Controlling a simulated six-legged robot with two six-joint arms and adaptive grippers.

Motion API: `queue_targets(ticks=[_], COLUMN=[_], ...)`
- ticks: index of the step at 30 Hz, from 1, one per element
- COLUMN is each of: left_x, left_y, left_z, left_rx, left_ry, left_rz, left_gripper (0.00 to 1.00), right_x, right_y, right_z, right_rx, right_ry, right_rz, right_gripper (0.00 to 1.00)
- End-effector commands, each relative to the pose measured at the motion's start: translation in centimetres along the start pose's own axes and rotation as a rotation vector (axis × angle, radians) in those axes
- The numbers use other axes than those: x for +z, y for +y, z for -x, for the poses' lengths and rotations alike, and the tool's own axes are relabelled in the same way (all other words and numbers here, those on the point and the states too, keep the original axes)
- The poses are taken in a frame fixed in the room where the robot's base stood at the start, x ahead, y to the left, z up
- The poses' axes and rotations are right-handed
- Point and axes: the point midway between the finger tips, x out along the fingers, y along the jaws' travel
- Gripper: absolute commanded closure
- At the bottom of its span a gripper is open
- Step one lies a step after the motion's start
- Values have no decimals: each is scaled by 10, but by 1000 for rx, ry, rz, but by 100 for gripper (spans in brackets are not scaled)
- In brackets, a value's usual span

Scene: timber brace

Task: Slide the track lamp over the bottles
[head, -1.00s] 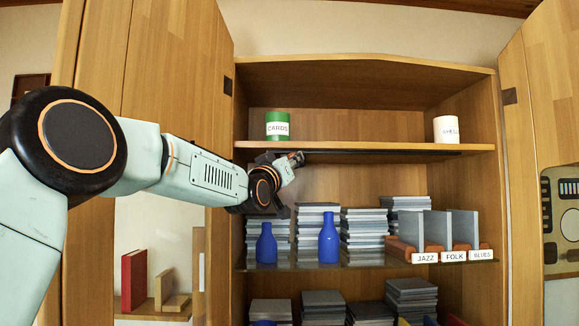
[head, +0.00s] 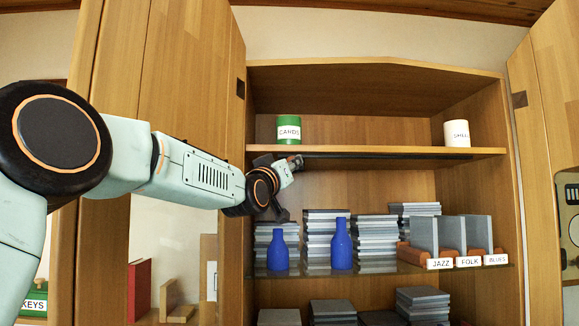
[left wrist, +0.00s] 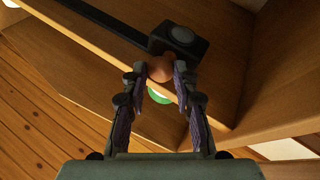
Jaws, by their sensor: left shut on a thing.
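Two blue bottles, a left one (head: 277,252) and a right one (head: 341,247), stand on the glass shelf before stacks of grey cases. A dark track (head: 400,156) runs under the wooden shelf above. In the left wrist view the track lamp (left wrist: 187,40) is a black block with a round grey disc, at the end of the visible dark track (left wrist: 105,22). My left gripper (head: 294,163) is just under the shelf, above and between the bottles. It also shows in the left wrist view (left wrist: 160,77), shut on the lamp's copper-coloured round knob (left wrist: 160,68). My right gripper is not in view.
A green can (head: 288,131) and a white can (head: 457,134) stand on the upper shelf. Grey dividers with JAZZ (head: 440,264), FOLK and BLUES labels stand right of the bottles. Open doors flank the cabinet. The space under the track to the right is clear.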

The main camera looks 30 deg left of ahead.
Motion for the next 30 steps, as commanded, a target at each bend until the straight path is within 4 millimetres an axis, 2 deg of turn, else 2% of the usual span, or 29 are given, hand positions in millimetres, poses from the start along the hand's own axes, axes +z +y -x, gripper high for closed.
queue_targets(ticks=[1,2,9,23,30], left_x=[-3,-3,-2,-1,2], left_y=[-1,-1,-2,-3,5], left_z=[0,0,-1,0,-4], left_rx=[-2,-1,0,0,1], left_ry=[7,7,4,0,-2], left_rz=[3,3,2,0,-1], left_gripper=[100,70,49,48,48], right_x=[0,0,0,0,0], right_y=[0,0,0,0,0], right_z=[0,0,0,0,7], right_rx=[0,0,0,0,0], right_ry=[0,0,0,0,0], right_rz=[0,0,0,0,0], right_gripper=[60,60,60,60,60])
